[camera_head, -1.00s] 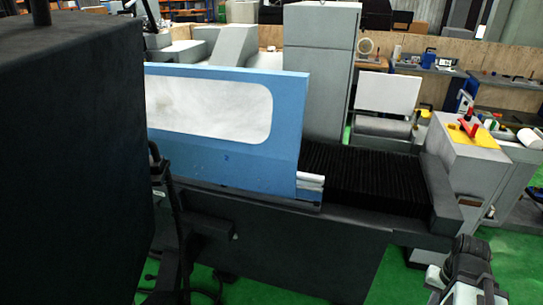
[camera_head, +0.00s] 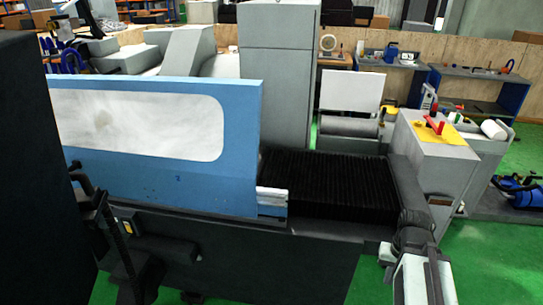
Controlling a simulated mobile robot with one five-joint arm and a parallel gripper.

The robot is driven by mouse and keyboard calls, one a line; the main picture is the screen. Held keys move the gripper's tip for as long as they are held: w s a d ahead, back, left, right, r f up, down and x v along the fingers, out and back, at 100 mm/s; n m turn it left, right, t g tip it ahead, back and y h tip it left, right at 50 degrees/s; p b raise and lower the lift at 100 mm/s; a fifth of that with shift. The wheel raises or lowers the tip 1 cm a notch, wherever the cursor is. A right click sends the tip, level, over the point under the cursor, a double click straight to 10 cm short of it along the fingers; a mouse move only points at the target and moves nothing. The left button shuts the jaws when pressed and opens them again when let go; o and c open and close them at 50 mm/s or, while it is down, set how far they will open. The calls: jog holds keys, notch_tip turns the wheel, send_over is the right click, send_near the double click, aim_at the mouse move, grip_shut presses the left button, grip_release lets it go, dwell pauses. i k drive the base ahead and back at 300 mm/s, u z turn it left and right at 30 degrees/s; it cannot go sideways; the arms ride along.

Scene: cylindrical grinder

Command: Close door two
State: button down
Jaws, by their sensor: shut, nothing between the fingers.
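The blue sliding door (camera_head: 240,150) has a large pale window and a small dark mark, perhaps a number, below it. It stands upright along the front of the grinder. Its right edge ends near mid-picture, and its left part goes behind a dark panel. A silver block (camera_head: 272,195) sits at its lower right edge. Black ribbed bellows (camera_head: 325,185) lie uncovered to the right of the door. My gripper (camera_head: 412,222) is at the dark far end of my arm, lower right, apart from the door. It is shut and empty; its fingers are hard to make out.
A large dark panel (camera_head: 30,150) fills the left side, with a black bracket (camera_head: 110,235) beside it. A grey box (camera_head: 435,150) with a yellow top and red lever stands right of the bellows. Green floor (camera_head: 490,260) is open at lower right.

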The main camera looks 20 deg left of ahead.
aim_at(196, 152)
jog(key=u, duration=0.05)
jog(key=i, duration=0.3)
jog(key=u, duration=2.3)
